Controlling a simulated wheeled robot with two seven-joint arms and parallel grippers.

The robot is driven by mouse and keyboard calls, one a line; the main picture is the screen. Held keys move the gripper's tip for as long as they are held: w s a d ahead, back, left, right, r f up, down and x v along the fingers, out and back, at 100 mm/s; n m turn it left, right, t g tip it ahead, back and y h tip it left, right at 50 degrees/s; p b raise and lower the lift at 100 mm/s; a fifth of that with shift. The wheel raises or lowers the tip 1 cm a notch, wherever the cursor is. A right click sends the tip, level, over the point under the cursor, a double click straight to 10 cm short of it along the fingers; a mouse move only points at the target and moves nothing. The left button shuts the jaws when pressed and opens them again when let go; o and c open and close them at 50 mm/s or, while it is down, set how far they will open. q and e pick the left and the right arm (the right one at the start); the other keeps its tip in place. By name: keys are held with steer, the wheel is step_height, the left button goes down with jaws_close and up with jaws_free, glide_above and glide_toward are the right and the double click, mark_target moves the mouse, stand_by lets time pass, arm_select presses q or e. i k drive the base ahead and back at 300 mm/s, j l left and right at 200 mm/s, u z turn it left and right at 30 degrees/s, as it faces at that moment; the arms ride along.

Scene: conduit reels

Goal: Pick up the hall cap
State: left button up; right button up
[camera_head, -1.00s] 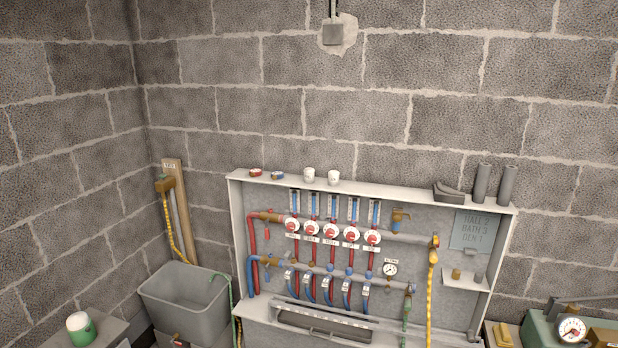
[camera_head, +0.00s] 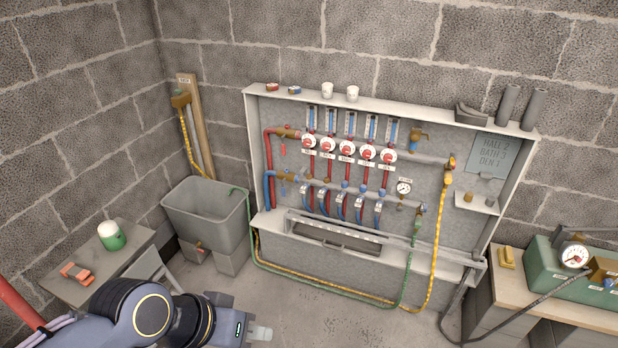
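I cannot tell which piece is the hall cap, as the small labels are unreadable. A row of several white-and-red round caps (camera_head: 346,148) sits on the manifold inside the open grey cabinet (camera_head: 262,92). Two white cup-shaped pieces, one left (camera_head: 327,90) and one right (camera_head: 352,94), stand on the cabinet's top ledge. My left gripper (camera_head: 262,334) is low in the picture, well below and in front of the cabinet, with pale fingertips pointing right. Its finger gap is not clear, and I see nothing held. My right gripper is out of view.
A grey tub (camera_head: 205,215) stands left of the cabinet. A side table at left holds a green-and-white container (camera_head: 111,235) and an orange-red item (camera_head: 77,273). Yellow and green hoses (camera_head: 340,289) loop across the cabinet's front. A bench (camera_head: 526,289) with a gauge box (camera_head: 565,268) is at right.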

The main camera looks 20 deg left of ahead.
mark_target(327, 87)
steer(key=u, duration=0.3)
steer(key=i+l+u, duration=0.1)
steer(key=i+u, duration=0.25)
steer(key=i+l+u, duration=0.5)
steer(key=i+l, duration=0.4)
steer(key=i, duration=0.2)
steer(key=i+l, duration=0.55)
steer(key=i, duration=0.15)
steer(key=j+u, duration=0.05)
